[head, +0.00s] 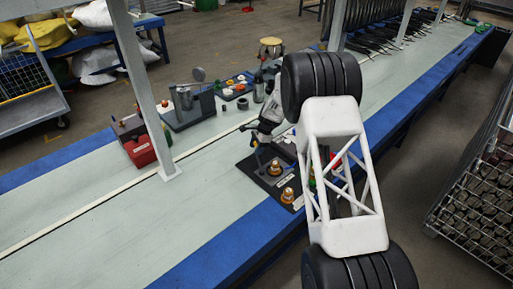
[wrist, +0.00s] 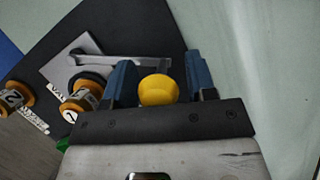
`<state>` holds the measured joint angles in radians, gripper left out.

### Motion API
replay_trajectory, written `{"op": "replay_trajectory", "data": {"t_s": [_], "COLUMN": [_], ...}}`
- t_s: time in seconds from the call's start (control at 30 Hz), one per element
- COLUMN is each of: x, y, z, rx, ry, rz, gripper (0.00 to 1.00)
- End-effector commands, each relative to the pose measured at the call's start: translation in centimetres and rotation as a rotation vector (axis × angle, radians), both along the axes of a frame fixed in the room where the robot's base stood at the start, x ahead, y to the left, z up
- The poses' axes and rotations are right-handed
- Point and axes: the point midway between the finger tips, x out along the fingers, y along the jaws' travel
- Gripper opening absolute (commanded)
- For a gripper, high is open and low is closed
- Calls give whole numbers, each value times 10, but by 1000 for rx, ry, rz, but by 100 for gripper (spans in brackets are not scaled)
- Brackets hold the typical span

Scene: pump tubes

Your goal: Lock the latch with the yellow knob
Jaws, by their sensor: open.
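The yellow knob (wrist: 158,90) sits between the two blue fingers of my gripper (wrist: 160,65) in the wrist view. A gap shows between the knob and the right finger; the left finger is very close to it, and I cannot tell whether they touch. My gripper is open. A grey metal latch lever (wrist: 120,60) lies on a square metal plate (wrist: 62,70) on the dark board (wrist: 140,22), its right end near the knob. In the head view my gripper (head: 259,139) is low over the dark board (head: 258,180); the knob cannot be made out there.
Two orange-and-black numbered fittings (wrist: 82,97) (wrist: 16,97) stand left of my gripper. The board lies on the pale bench (head: 180,215) by its blue edge. A red box (head: 140,150), a post (head: 140,90) and a dark stand with metal parts (head: 187,108) are farther left.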

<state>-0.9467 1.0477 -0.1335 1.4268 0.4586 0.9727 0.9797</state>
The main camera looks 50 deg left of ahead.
Motion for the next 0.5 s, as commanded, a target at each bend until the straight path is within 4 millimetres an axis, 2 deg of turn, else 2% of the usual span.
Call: {"op": "replay_trajectory", "data": {"t_s": [0.07, 0.4, 0.5], "x": [0, 0, 0], "y": [0, 0, 0], "z": [0, 0, 0], "rx": [0, 0, 0], "ry": [0, 0, 0], "rz": [0, 0, 0], "gripper": [50, 0, 0]}}
